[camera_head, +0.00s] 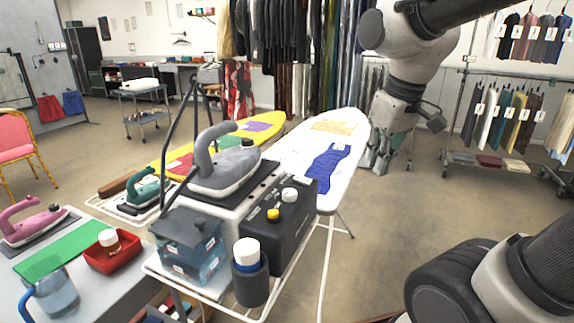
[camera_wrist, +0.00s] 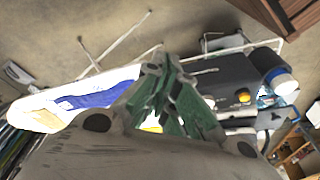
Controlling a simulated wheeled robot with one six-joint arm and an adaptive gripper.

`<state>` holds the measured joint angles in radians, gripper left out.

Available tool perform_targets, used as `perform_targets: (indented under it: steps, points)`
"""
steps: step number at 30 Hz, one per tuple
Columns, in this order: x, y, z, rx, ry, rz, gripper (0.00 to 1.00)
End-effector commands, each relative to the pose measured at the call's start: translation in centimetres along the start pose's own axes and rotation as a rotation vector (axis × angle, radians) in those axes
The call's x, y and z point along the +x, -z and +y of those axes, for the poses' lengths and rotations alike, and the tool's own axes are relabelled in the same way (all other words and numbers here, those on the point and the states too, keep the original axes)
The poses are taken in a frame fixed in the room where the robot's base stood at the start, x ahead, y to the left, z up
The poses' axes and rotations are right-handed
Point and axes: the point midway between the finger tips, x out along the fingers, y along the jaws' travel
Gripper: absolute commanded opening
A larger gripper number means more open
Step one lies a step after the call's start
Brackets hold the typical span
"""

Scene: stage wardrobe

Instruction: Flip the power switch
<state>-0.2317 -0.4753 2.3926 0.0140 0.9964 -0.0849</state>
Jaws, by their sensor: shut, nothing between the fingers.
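A dark steam station box (camera_head: 296,229) sits on the rack at the near end of the ironing board, with a yellow knob (camera_head: 273,215) and a white knob (camera_head: 290,194) on top. A grey iron (camera_head: 228,172) rests beside it. The box also shows in the wrist view (camera_wrist: 222,72), beyond my fingers. I cannot make out which part is the power switch. My gripper (camera_head: 377,160), with grey-green fingers, is shut and empty. It is to the right of the ironing board, apart from the box. In the wrist view its fingers (camera_wrist: 170,68) come together.
The white ironing board (camera_head: 290,150) carries a blue cloth piece (camera_head: 327,167). A blue-and-white bottle (camera_head: 247,255) stands in a holder by the box. A water tank (camera_head: 190,262) is left of it. A garment rack (camera_head: 468,90) stands behind right.

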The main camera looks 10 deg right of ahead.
Motion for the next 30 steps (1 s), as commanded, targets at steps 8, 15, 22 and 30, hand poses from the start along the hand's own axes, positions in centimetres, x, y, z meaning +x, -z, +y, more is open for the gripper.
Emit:
perform_targets:
  steps: [8,15,22,30]
  points:
    - [-0.3,10.6,-5.9,-0.863,0.093,-0.062,0.0]
    - [-2.7,15.5,-8.0,-1.663,0.144,-0.005,0.0]
    - [-3.5,15.3,-8.1,-2.107,0.173,0.025,0.0]
    - [-1.8,15.0,-8.2,-2.187,0.179,0.029,0.0]
